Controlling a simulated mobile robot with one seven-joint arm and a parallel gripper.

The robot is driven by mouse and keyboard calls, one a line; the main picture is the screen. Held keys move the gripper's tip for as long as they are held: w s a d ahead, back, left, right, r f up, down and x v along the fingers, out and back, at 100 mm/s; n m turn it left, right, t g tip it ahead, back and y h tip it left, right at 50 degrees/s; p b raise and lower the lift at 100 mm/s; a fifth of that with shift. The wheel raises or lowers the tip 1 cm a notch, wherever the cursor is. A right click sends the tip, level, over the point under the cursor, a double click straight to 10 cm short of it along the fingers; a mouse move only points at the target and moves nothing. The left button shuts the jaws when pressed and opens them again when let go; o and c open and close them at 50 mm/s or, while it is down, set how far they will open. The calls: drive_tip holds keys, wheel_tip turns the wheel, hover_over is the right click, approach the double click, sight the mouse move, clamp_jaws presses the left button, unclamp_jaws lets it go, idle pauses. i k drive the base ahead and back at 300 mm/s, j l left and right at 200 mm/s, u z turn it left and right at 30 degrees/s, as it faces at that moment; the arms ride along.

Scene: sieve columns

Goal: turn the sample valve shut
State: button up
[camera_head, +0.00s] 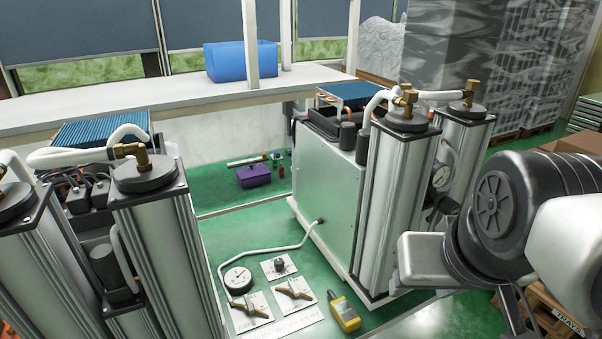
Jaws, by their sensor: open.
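On the green floor between the two column units, a white panel (284,327) carries small fittings. Two valves with brass-coloured levers sit on white plates, one at the left (250,309) and one at the right (294,293). The labels are too small to read, so I cannot tell which is the sample valve. Both levers lie slanted on their plates. A round gauge (238,279) stands behind the left valve, and a black knob (279,265) on its own plate is behind the right one. My arm's links fill the right side, well apart from the valves; I cannot make out my gripper's fingers.
A yellow handheld meter (344,311) lies right of the valves. The left column unit (160,250) stands close by. A purple toolbox (254,176) sits behind on the floor.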

sight(293, 288)
drive_tip(key=i+j+u, duration=0.1)
drive_tip(key=j+u, duration=0.2)
drive_tip(key=u, duration=0.2)
drive_tip(key=l+u, duration=0.5)
drive_tip(key=l, duration=0.3)
drive_tip(key=i, duration=0.15)
